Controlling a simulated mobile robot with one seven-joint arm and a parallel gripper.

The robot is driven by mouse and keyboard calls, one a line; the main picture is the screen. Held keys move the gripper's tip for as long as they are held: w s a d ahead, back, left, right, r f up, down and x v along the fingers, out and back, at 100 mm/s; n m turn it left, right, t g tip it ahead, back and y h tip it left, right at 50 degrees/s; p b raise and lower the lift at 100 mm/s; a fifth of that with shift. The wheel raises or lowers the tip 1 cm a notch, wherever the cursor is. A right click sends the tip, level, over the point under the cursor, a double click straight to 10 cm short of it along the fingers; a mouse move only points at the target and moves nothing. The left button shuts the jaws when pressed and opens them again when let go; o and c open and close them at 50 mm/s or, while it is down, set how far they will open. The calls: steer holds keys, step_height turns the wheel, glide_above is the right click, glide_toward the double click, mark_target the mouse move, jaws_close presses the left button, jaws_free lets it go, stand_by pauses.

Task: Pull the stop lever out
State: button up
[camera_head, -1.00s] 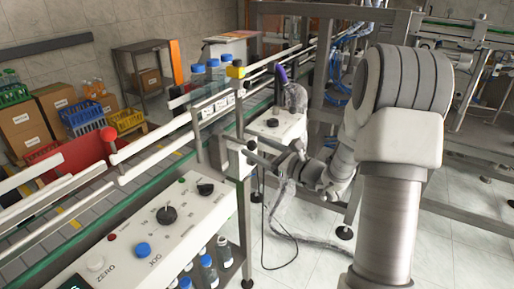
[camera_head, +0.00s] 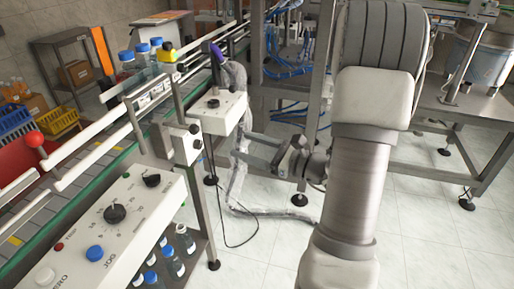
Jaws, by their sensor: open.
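A lever with a red ball knob (camera_head: 34,140) stands at the conveyor's near guide rail on the left. It may be the stop lever; no label shows. A purple-tipped handle (camera_head: 218,52) stands beside a white control box further back. My gripper (camera_head: 247,149) is open and empty in mid-picture, its two fingers pointing left. It is right of a small white block with black round ends (camera_head: 187,143) on the conveyor frame, with a gap between. It is well away from the red knob. The far side of my gripper is hidden.
Blue-capped bottles (camera_head: 142,62) stand on the conveyor. Tiled floor (camera_head: 440,240) lies open at right.

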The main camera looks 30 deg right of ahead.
steer(key=shift+v, duration=1.35)
